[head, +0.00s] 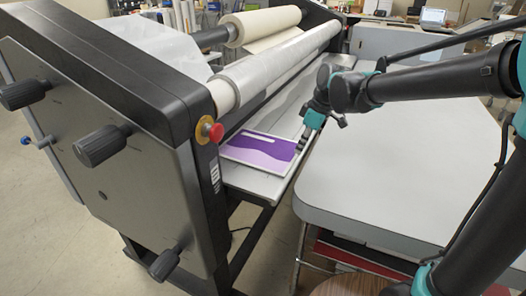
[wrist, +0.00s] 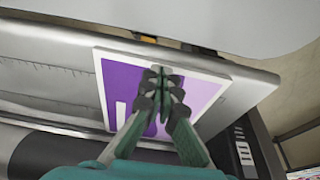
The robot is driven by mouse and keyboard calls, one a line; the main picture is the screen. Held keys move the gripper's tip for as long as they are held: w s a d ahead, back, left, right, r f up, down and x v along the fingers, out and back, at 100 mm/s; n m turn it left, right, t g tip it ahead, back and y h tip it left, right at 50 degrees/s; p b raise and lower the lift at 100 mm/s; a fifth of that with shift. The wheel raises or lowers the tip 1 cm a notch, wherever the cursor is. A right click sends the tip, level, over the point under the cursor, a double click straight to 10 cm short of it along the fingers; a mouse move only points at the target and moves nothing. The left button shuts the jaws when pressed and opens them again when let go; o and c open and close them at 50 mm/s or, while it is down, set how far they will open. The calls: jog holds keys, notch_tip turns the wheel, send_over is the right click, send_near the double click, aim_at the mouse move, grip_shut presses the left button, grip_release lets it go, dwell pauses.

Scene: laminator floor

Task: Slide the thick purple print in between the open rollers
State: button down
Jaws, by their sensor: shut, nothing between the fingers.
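The thick purple print (head: 246,153) lies flat on the laminator's grey feed table (head: 262,186), close to the side housing. It has dark and light purple areas, a white bar and a pale border, and it also shows in the wrist view (wrist: 117,75). My gripper (head: 301,141) is at the print's right side in the head view. In the wrist view my gripper (wrist: 161,72) is shut and empty, with its fingertips over the print. A dark roller (wrist: 60,155) shows at the bottom of the wrist view. The roller gap and the print's roller-side edge are not clear.
The black side housing (head: 150,100) with knobs and a red stop button (head: 215,132) stands left of the print. A film roll (head: 275,67) and a cream roll (head: 262,24) span above. A wide grey worktable (head: 410,160) stands right, its top clear below my arm.

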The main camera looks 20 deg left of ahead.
aim_at(283, 151)
jog(key=shift+f, duration=0.95)
dwell(0.8)
jog(key=shift+d, duration=0.25)
jog(key=shift+w, duration=0.1)
jog(key=shift+w, duration=0.4)
jog(key=shift+w+a, duration=0.2)
jog(key=shift+a, duration=3.25)
dwell(1.3)
jog(key=shift+d, duration=0.45)
